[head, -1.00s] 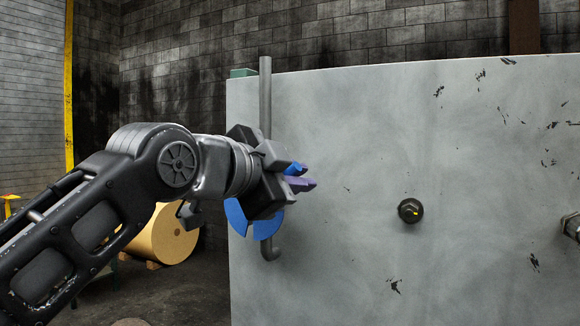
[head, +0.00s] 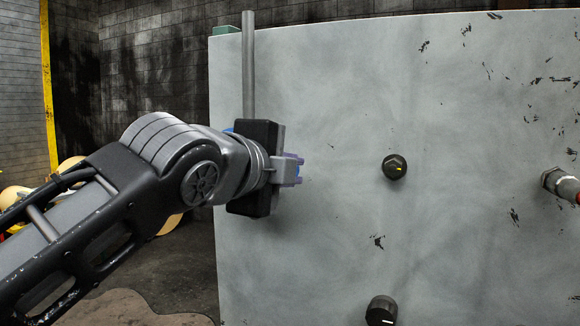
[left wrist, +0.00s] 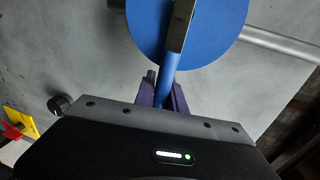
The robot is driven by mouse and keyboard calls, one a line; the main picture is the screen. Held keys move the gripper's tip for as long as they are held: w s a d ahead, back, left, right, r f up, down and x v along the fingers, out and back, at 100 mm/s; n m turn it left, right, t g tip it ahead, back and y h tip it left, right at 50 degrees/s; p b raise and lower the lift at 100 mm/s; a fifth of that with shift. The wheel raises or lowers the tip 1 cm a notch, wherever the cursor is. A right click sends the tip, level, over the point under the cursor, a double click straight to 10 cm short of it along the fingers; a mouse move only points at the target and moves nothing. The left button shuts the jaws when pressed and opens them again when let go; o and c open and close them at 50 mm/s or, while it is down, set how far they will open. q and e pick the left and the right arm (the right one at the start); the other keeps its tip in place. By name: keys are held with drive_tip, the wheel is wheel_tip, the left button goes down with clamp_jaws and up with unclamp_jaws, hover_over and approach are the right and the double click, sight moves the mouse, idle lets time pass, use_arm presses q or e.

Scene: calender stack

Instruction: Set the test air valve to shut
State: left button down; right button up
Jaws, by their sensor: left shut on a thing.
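The test air valve appears to be the blue round plate (left wrist: 222,35) with a narrow blue lever (left wrist: 164,88), on the grey vertical pipe (head: 248,65) at the panel's left side. In the left wrist view, my left gripper (left wrist: 164,98) has its purple fingers on both sides of the lever and is shut on it. In the head view, the left gripper (head: 293,169) is in front of the pipe and hides most of the valve. Only a small bit of blue shows above the wrist. My right gripper is not in view.
A large grey panel (head: 330,90) stands behind the valve. It carries a black knob with a yellow mark (head: 395,167), a lower black knob (head: 381,310) and a metal fitting (head: 560,185) at the right edge.

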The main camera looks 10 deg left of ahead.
use_arm(q)
drive_tip(key=shift+f, duration=0.15)
drive_tip(key=c, duration=1.4)
unclamp_jaws()
drive_tip(key=shift+b+v, duration=0.9)
drive_tip(key=shift+v, duration=3.05)
